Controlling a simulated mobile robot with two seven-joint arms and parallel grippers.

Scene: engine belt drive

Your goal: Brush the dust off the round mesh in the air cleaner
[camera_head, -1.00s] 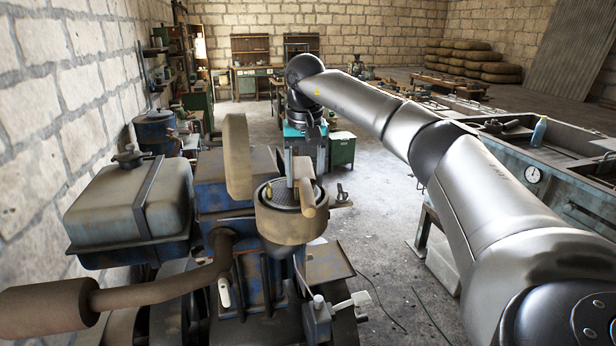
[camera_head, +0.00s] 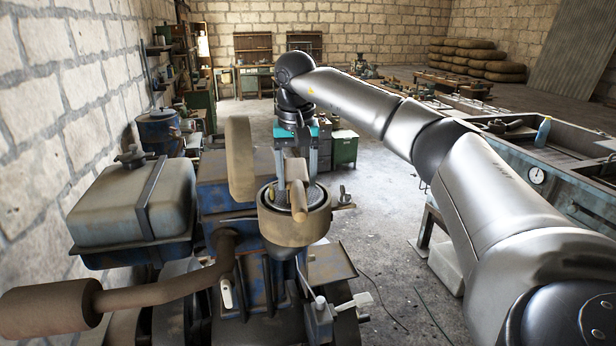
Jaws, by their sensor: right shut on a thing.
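The air cleaner (camera_head: 290,230) is a tan round bowl on top of the engine. Its brown lid (camera_head: 240,160) stands open at its left. The round dark mesh (camera_head: 268,194) lies inside the bowl, partly hidden behind the brush. My right gripper (camera_head: 297,176) reaches down from the far side and is shut on a brush with a tan wooden handle (camera_head: 298,200). The brush is over the middle of the mesh. I cannot tell whether its bristles touch the mesh or how much dust is there. My left gripper is not in view.
A grey tank (camera_head: 128,205) stands left of the air cleaner. A rusty exhaust pipe (camera_head: 160,290) and muffler lie in front at left. A long blue-grey trough (camera_head: 560,180) stands at the right. The concrete floor between is mostly clear.

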